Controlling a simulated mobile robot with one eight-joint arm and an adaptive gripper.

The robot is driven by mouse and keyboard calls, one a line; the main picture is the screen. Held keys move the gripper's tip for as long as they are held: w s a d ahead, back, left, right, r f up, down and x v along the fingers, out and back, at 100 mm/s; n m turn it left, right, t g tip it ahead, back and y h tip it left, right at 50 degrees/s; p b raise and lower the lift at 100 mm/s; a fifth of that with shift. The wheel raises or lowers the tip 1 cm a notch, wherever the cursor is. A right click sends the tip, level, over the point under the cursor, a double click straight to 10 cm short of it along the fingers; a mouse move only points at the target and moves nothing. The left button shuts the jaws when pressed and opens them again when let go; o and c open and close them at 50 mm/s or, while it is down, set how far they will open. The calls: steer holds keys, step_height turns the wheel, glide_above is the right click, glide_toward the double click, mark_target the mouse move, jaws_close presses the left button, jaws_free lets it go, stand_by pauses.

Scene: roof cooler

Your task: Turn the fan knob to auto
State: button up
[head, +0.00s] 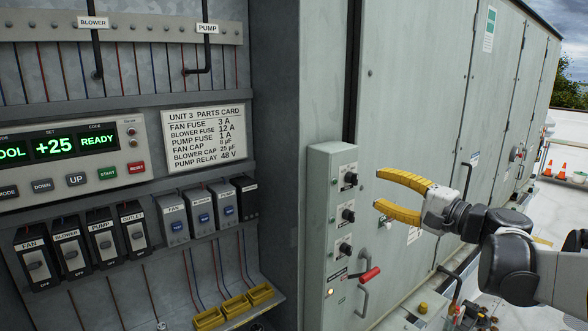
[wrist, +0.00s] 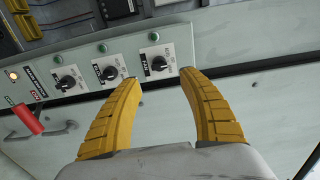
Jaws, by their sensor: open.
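Three black rotary knobs on white label plates sit in a column on a narrow pale panel (head: 338,284). The top knob (head: 350,179) is the rightmost one in the wrist view (wrist: 157,63); its plate seems to read FAN, but the position marks are too small to read. The middle knob (head: 347,215) and bottom knob (head: 345,249) are below it. My gripper (head: 377,190) has yellow fingers, open and empty, pointing at the panel. In the wrist view the gripper (wrist: 160,77) has its fingertips either side of the top knob, apart from it.
A red-handled lever (head: 369,274) sticks out below the knobs, beside a lit indicator (head: 330,292). The open cabinet at left holds a display panel (head: 70,155), a parts card (head: 207,137) and several switches. Large grey cabinet doors (head: 420,90) extend right.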

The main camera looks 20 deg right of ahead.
mark_target(357, 180)
steer(key=p+x, duration=0.1)
steer(key=x, duration=0.8)
steer(key=shift+f, duration=0.1)
jaws_close()
